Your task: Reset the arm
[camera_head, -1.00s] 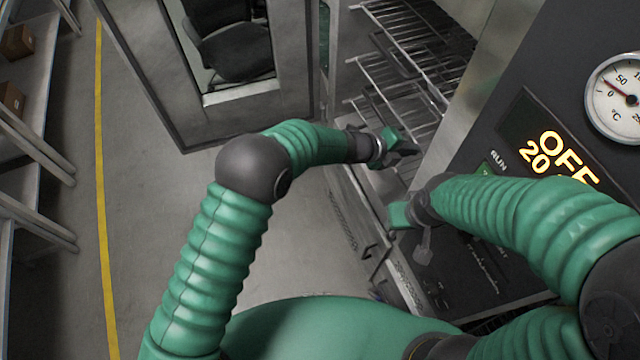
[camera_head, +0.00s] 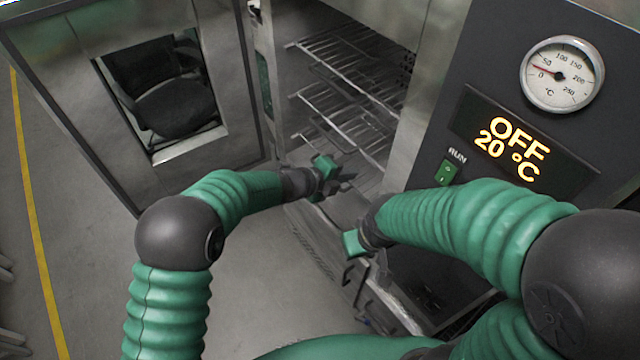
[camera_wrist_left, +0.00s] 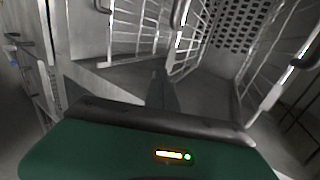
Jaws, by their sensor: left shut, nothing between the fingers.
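My left gripper (camera_head: 340,180) is in the head view, in front of the open oven's lower rack area, shut with nothing held. In the left wrist view its dark finger (camera_wrist_left: 162,92) points into the oven chamber. My right arm comes in from the right in the head view, and its green gripper body (camera_head: 352,243) is low in front of the oven's base. The right fingers are hidden, so I cannot tell their state.
The oven has wire racks (camera_head: 345,85) inside, and its door (camera_head: 75,110) stands wide open at left. The control panel (camera_head: 510,137) reads OFF, 20 °C, below a round gauge (camera_head: 562,74). Open floor (camera_head: 250,290) lies between my arms and the door.

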